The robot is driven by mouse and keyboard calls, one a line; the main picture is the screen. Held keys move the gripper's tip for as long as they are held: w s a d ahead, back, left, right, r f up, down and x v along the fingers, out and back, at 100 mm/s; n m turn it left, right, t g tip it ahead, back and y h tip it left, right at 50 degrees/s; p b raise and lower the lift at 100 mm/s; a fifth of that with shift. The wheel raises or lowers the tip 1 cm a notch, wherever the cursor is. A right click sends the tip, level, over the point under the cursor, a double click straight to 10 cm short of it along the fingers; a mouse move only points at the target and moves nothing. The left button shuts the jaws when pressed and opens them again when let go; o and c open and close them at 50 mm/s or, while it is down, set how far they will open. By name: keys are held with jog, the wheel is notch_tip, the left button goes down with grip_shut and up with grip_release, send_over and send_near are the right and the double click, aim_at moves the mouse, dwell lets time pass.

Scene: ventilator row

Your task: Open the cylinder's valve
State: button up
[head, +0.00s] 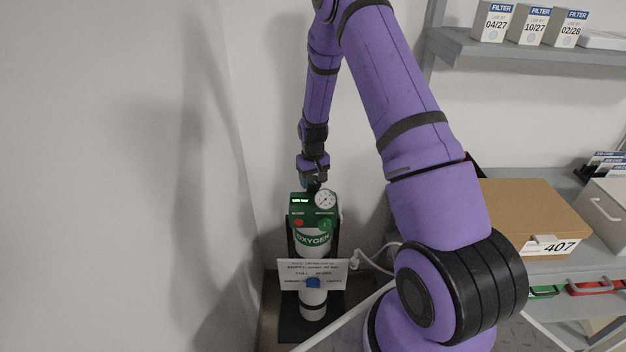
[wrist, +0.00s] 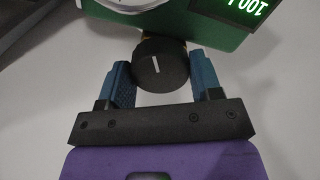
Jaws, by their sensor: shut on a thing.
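The green-topped oxygen cylinder (head: 313,240) stands upright against the wall in the head view, labelled OXYGEN. Its green head (head: 300,211) carries a lit display, a round gauge (head: 325,199), a red button and a green button. The valve is a black knob (wrist: 161,66) with a white line, upright but slightly tilted in the wrist view. My gripper (wrist: 162,72) has its blue fingers on both sides of the knob, shut on it. In the head view my gripper (head: 314,183) is at the top of the cylinder and hides the knob.
A paper sign (head: 312,274) with a blue piece hangs in front of the cylinder. A white hose (head: 372,262) runs right from it. Shelves at right hold filter boxes (head: 528,24) and a cardboard box (head: 530,212) marked 407. The wall at left is bare.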

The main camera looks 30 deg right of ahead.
aim_at(313, 180)
jog(key=shift+w+m, duration=0.1)
jog(key=shift+m, duration=0.4)
jog(key=o, duration=0.9)
jog(key=shift+o, duration=0.2)
notch_tip(313, 180, up, 11)
dwell(0.5)
